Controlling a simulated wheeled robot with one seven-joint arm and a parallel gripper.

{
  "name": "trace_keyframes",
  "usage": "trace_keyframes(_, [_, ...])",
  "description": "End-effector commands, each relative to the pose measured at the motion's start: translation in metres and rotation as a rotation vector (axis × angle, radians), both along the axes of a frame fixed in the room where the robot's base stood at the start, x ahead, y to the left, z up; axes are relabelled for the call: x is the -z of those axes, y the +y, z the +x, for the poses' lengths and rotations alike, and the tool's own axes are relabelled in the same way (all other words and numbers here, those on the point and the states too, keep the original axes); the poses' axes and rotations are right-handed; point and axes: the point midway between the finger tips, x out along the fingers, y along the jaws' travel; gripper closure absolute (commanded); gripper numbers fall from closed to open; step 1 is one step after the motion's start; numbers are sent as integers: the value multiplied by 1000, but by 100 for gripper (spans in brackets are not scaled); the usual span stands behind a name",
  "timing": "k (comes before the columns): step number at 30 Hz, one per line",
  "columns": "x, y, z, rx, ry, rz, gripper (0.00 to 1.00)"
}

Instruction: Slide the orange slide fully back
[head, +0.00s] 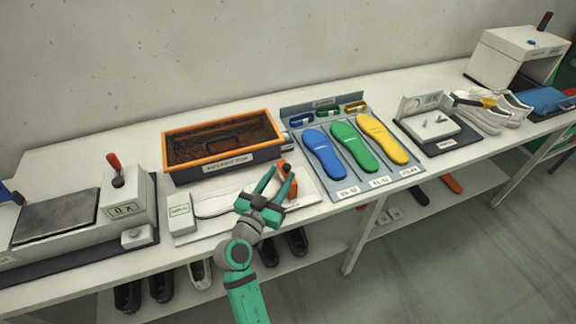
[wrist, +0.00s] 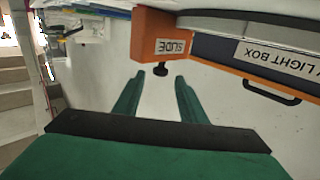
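The orange slide (wrist: 152,32) is a block labelled SLIDE, with a small black knob (wrist: 161,69) on its near side. In the head view the slide (head: 292,189) stands at the right of the shoe-outline board, partly hidden by my fingers. My gripper (head: 282,173) is open and empty. In the wrist view its two green fingertips (wrist: 160,77) point towards the slide, with the knob appearing between their tips. I cannot tell whether either fingertip touches the knob.
An orange-rimmed dark box (head: 275,136) stands behind the board. A grey tray (head: 347,182) with blue, green and yellow insoles lies to the right. A white block (head: 181,219) and a machine with a red lever (head: 114,163) are to the left.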

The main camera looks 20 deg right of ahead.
Motion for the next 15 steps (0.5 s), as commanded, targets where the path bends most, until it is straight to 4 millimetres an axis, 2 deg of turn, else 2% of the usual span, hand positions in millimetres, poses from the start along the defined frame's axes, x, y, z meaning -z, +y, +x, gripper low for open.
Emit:
trace_keyframes(7, [0,-30,26,7,-1,1,62])
trace_keyframes(15, [0,-41,35,9,1,1,62])
